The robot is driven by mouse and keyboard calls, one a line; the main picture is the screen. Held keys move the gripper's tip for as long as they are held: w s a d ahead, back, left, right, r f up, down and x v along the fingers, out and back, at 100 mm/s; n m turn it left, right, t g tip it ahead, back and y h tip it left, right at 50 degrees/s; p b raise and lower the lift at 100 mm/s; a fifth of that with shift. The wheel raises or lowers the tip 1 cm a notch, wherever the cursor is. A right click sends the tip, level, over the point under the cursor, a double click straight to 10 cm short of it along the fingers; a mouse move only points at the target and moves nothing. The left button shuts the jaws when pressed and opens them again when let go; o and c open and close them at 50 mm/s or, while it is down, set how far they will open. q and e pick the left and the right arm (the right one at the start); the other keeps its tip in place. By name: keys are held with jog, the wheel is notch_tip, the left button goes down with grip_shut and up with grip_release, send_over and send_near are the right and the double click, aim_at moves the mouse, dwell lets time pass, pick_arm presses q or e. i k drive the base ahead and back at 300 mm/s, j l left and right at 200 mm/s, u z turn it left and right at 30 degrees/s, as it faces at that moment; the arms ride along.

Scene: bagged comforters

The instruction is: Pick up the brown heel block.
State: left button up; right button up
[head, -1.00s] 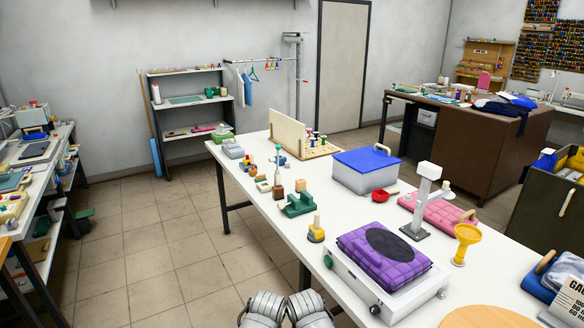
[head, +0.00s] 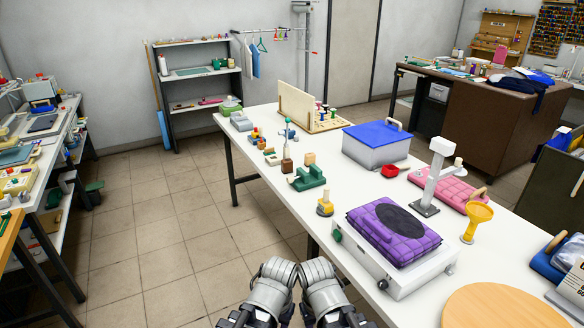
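A small brown block (head: 287,166) stands on the white table (head: 262,196), left of the green holder (head: 308,179); a thin upright part rises above it. It looks like the brown heel block, but it is too small to be sure. A lighter tan block (head: 309,158) is at the green holder. My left gripper (head: 246,319) and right gripper (head: 341,319) are low at the bottom edge, partly cut off, well apart from the block. Their fingers are not clear enough to show whether they are open.
A purple quilted bag (head: 372,240) lies on a white scale-like device (head: 400,276). A yellow-based piece (head: 325,204), a blue-lidded box (head: 376,145) and a yellow funnel (head: 477,218) stand on the table. The tiled floor (head: 185,235) left of the table is clear.

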aim_at(287, 164)
jog(key=i+j+z, duration=0.1)
jog(key=z, duration=0.3)
jog(key=i+j+z, duration=0.1)
jog(key=z, duration=0.25)
jog(key=i+j+z, duration=0.15)
jog(key=j, duration=0.25)
jog(key=i+j+z, duration=0.2)
jog(key=j, duration=0.25)
jog(key=j+z, duration=0.15)
jog(key=j, duration=0.25)
jog(key=i+j, duration=0.1)
jog(key=j, duration=0.35)
jog(key=i+j, duration=0.1)
jog(key=j, duration=0.3)
jog(key=i+j, duration=0.1)
jog(key=j, duration=0.35)
jog(key=i+j+z, duration=0.1)
jog(key=j, duration=0.35)
jog(key=i, duration=0.5)
